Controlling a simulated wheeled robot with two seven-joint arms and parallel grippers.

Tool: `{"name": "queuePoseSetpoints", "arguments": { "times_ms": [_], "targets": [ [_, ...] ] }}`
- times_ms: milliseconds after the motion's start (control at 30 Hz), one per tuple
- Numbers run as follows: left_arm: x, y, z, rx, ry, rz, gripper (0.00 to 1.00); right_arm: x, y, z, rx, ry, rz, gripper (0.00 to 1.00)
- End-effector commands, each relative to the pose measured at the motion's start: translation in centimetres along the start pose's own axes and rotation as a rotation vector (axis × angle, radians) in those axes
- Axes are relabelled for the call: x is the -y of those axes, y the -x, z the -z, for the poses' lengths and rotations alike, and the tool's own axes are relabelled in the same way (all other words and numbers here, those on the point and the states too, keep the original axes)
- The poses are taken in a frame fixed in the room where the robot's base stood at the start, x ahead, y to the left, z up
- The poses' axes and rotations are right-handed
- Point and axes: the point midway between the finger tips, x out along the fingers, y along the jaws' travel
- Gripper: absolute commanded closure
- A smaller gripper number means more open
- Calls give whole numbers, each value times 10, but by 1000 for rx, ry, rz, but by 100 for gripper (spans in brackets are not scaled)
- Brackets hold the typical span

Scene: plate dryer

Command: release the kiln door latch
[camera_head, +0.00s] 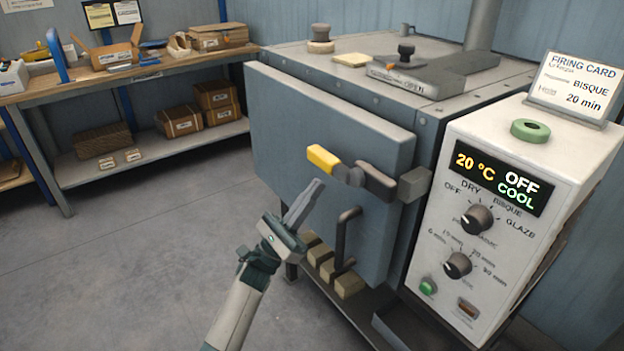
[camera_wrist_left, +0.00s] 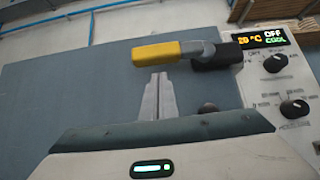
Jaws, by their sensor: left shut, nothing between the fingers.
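The kiln door (camera_head: 290,140) is a thick grey panel on the front of the kiln, and it looks closed. Its latch lever (camera_head: 324,158) has a yellow grip and lies roughly level, running right into a dark block beside a catch at the door's right edge. A dark handle (camera_head: 346,235) stands upright lower on the door. My left gripper (camera_head: 316,186) is shut and empty, just below the yellow grip. In the left wrist view the fingertips (camera_wrist_left: 158,78) point up under the lever (camera_wrist_left: 158,52), seemingly apart from it. My right gripper is not in view.
The white control box (camera_head: 500,200) stands right of the door, reading 20 °C, OFF, COOL. A firing card (camera_head: 573,85) and a green ring (camera_head: 530,130) sit on top of it. A workbench (camera_head: 150,70) with boxes stands back left. The floor (camera_head: 130,250) at left is clear.

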Motion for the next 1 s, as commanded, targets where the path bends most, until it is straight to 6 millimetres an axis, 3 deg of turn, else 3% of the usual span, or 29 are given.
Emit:
{"name": "queuePoseSetpoints", "arguments": {
  "times_ms": [300, 1000],
  "targets": [
    [0, -16, -17, 0, 0, 1, 100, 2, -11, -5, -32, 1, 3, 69],
    [0, -17, -18, 0, -6, 7, 100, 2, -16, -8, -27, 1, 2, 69]
  ]
}}
